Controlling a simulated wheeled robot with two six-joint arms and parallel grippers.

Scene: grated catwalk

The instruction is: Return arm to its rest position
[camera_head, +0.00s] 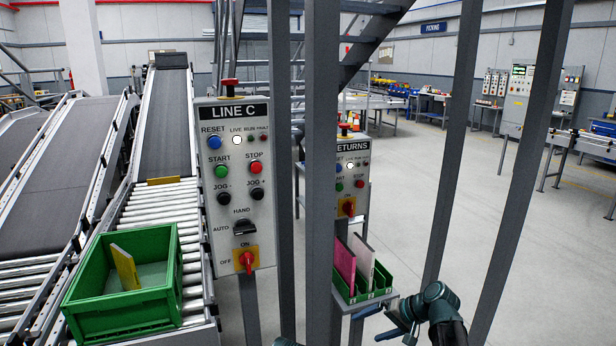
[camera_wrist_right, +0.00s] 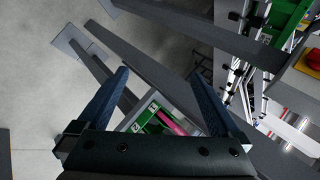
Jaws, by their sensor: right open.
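My right arm enters the head view from the bottom right. My right gripper (camera_head: 370,324) is open, its blue fingers pointing left beside a small green rack (camera_head: 362,294) with a pink and a white upright board in it. In the right wrist view my right gripper (camera_wrist_right: 158,74) shows its two dark blue fingers spread wide, with nothing between them. The green rack (camera_wrist_right: 150,118) and a pink edge show behind the gripper's palm. My left gripper does not show; only a small dark piece appears at the bottom edge of the head view.
Grey upright posts (camera_head: 322,150) stand close by, left and right of the gripper. The LINE C panel (camera_head: 238,185) and RETURNS panel (camera_head: 352,180) are ahead. A green crate (camera_head: 120,308) holding a yellow board sits on the roller conveyor. Open floor (camera_head: 410,200) lies beyond.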

